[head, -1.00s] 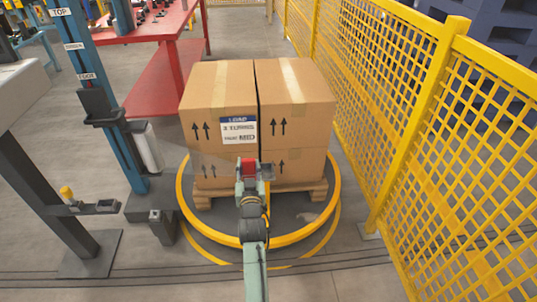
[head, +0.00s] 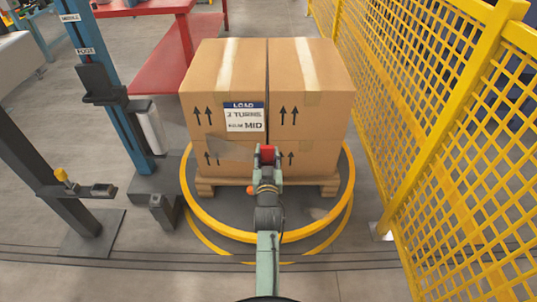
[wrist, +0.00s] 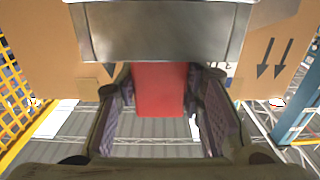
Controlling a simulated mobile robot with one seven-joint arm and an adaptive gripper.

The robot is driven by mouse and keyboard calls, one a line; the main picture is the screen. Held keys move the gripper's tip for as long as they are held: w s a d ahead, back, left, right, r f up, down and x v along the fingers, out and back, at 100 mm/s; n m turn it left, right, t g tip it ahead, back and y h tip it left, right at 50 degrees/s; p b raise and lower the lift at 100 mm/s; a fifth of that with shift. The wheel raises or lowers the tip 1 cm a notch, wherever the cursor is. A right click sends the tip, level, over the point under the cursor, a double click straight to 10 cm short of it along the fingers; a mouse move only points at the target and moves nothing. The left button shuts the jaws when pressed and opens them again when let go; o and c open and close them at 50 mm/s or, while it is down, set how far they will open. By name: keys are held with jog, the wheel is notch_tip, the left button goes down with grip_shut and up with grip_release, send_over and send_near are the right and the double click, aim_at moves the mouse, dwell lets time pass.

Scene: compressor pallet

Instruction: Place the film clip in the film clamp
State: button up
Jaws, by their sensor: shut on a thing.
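A red block-shaped piece, apparently the film clip (head: 267,154), is held between the fingers of my gripper (head: 267,150) in front of the stacked cartons. In the wrist view the red piece (wrist: 160,90) sits between the two dark fingers (wrist: 160,105), which are shut on it. The film clamp is not clearly identifiable. A short grey post (head: 162,212) beside the turntable and a small grey holder (head: 102,190) on a side bracket both stand at the left, apart from my gripper.
Cartons (head: 225,75) with a label stand on a wooden pallet (head: 207,187) inside a yellow ring (head: 215,223). A yellow mesh fence (head: 440,130) closes the right side. A blue mast (head: 128,125) with a film roll (head: 148,130) stands left.

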jog(key=shift+r, duration=0.2)
jog(key=shift+f, duration=0.2)
jog(key=o, duration=1.2)
jog(key=shift+c, duration=0.2)
